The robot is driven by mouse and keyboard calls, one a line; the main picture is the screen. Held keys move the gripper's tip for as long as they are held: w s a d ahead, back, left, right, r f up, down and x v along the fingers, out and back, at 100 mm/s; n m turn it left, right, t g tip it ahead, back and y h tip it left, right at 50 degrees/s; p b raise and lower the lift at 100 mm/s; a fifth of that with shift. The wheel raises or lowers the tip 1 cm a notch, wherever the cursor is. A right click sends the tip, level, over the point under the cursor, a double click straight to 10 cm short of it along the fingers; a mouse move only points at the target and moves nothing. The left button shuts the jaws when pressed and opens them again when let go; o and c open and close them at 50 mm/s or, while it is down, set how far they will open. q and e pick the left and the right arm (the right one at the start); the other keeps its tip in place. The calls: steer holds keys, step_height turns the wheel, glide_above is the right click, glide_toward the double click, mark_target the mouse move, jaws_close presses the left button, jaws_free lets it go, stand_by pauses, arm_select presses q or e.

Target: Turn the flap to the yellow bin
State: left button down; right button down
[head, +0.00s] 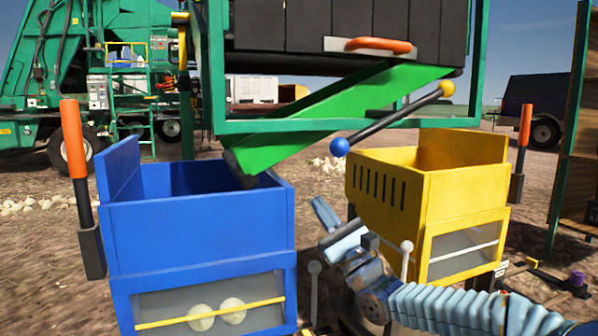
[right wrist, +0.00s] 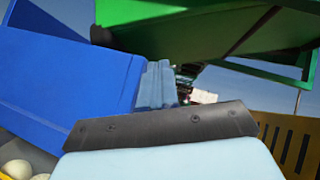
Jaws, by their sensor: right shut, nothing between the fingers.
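The flap is a long green chute (head: 320,108) under the machine outlet. It slopes down to the left, with its low end over the blue bin (head: 198,222). A dark rod (head: 395,122) with a blue ball at its lower left end and a yellow ball at its upper right end crosses the flap's right side. The yellow bin (head: 470,190) stands on the right. My right gripper (head: 328,222) is shut and empty, between the bins and below the blue ball, apart from it. The green flap also shows above it in the right wrist view (right wrist: 190,25). My left gripper is out of view.
Two pale onions (head: 217,313) show behind the blue bin's lower window. Upright levers with orange grips stand left of the blue bin (head: 72,140) and right of the yellow bin (head: 525,125). A green frame surrounds the outlet. Thin rods with pale knobs (head: 406,247) stand near my gripper.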

mark_target(289, 156)
steer(key=w+a+r, duration=0.3)
steer(key=a+r, duration=0.1)
steer(key=r, duration=0.3)
steer(key=shift+a+r, duration=0.25)
steer(key=shift+r, duration=0.05)
